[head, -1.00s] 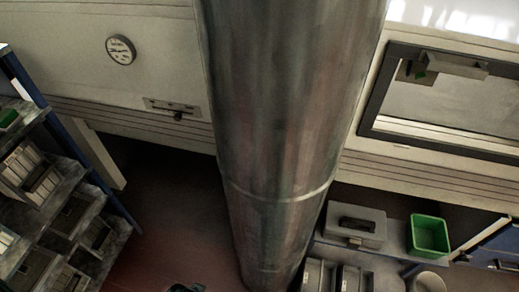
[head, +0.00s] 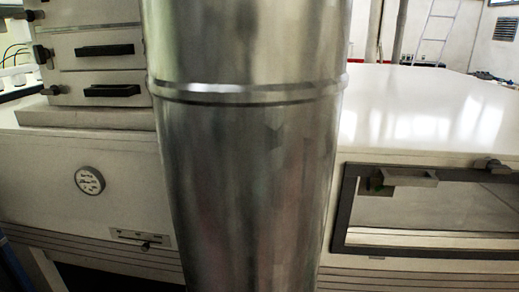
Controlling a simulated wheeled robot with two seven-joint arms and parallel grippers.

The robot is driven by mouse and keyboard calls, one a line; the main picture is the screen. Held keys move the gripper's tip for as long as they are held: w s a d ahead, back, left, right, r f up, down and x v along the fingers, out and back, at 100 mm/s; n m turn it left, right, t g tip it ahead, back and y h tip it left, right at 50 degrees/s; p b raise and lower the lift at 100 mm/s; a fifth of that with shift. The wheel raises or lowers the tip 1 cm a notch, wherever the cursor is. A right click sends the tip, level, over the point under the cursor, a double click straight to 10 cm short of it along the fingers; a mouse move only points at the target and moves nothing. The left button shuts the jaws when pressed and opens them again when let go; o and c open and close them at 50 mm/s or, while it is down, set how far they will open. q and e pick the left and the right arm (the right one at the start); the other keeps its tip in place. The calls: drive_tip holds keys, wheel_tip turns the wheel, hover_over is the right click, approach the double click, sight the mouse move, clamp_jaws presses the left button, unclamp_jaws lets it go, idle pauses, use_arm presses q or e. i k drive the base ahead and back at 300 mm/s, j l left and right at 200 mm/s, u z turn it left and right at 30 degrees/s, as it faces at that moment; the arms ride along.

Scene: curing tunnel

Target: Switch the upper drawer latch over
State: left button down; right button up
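A pale drawer unit (head: 73,71) stands at the upper left, partly cut off by the top edge. It shows drawer fronts with dark bar handles, one handle higher (head: 104,50) and one lower (head: 110,90). Small dark latch-like knobs sit at the left edge of the fronts, one beside the higher handle (head: 43,53) and one beside the lower handle (head: 52,90). Another dark knob (head: 33,15) shows above them. I cannot tell which way any of them is turned. Neither of my grippers is in view.
A thick shiny metal column (head: 245,170) stands close in front and hides the middle. Behind it is a long white machine housing (head: 420,110) with a round gauge (head: 90,180), a slider panel (head: 142,239) and a dark-framed window (head: 430,210). A ladder (head: 437,30) stands far back.

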sight(43, 55)
drive_tip(key=u, duration=1.25)
